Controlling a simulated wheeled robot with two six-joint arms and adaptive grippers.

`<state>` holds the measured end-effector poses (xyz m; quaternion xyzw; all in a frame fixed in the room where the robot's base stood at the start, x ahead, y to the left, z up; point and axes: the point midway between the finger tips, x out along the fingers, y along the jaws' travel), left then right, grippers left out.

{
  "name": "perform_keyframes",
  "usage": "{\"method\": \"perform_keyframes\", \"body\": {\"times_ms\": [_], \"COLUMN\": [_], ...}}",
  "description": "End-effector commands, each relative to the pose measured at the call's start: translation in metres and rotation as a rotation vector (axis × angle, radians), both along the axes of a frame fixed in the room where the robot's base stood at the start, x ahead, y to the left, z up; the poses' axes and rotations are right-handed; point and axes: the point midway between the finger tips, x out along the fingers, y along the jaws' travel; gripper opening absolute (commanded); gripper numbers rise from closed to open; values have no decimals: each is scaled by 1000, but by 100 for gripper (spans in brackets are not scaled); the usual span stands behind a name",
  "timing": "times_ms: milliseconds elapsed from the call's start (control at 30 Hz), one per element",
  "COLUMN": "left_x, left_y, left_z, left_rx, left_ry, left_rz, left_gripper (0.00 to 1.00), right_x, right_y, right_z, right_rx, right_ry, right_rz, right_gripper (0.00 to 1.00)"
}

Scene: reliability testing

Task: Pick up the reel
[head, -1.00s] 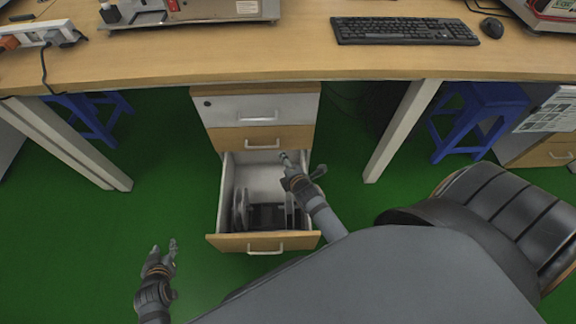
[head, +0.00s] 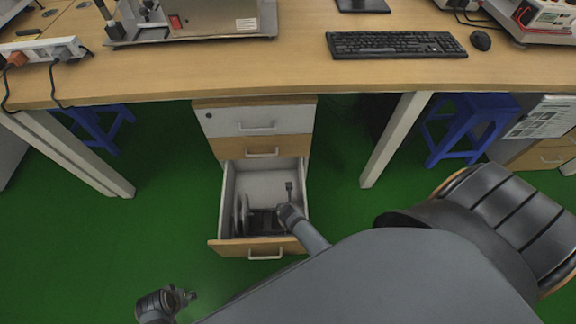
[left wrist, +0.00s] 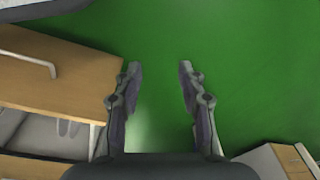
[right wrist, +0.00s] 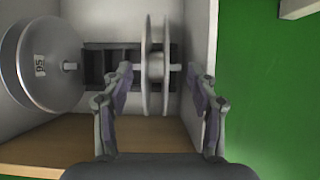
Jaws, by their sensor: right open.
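Two grey reels sit in the open bottom drawer (head: 214,219). In the right wrist view, one reel (right wrist: 41,66) at the left shows a broad round face with a "95" label. The other reel (right wrist: 148,70) stands upright, edge-on, by a dark slotted holder (right wrist: 97,68). My right gripper (right wrist: 160,72) is open, with its fingers on either side of the edge-on reel in the picture; contact cannot be told. In the head view my right gripper (head: 289,190) is over the drawer's right part. My left gripper (left wrist: 160,70) is open and empty above the green floor, outside the drawer.
The cabinet (head: 258,121) stands under a wooden desk (head: 200,75). A desk leg (head: 395,140) and blue stool (head: 465,125) are to the right. A black chair (head: 500,220) is at lower right. Green floor is clear left of the drawer.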

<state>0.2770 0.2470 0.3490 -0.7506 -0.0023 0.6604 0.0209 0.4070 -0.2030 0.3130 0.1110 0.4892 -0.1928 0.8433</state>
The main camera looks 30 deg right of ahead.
Motion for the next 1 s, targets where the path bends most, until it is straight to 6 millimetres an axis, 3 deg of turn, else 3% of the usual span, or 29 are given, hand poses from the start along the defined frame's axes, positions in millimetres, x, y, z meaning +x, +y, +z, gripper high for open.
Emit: {"method": "perform_keyframes", "body": {"times_ms": [400, 533, 667, 767, 1000], "left_x": [3, 0, -1, 0, 10], "left_y": [-21, -24, -24, -26, -43], "left_z": [91, 107, 111, 104, 49], "left_rx": [-36, -42, -43, -50, -120], "left_ry": [12, 15, 18, 3, -188], "left_rz": [-21, -25, -26, -28, -31], "left_gripper": [40, 40, 40, 40, 40], "right_x": [12, 13, 13, 14, 25], "right_y": [-6, -6, -6, -6, -6], "right_z": [-23, -25, -24, -29, -58], "right_rx": [0, 0, 1, 1, 1], "right_ry": [-2, -2, -2, -2, -3], "right_rz": [-1, 0, -1, -1, -2], "right_gripper": [58, 58, 58, 58, 58]}}
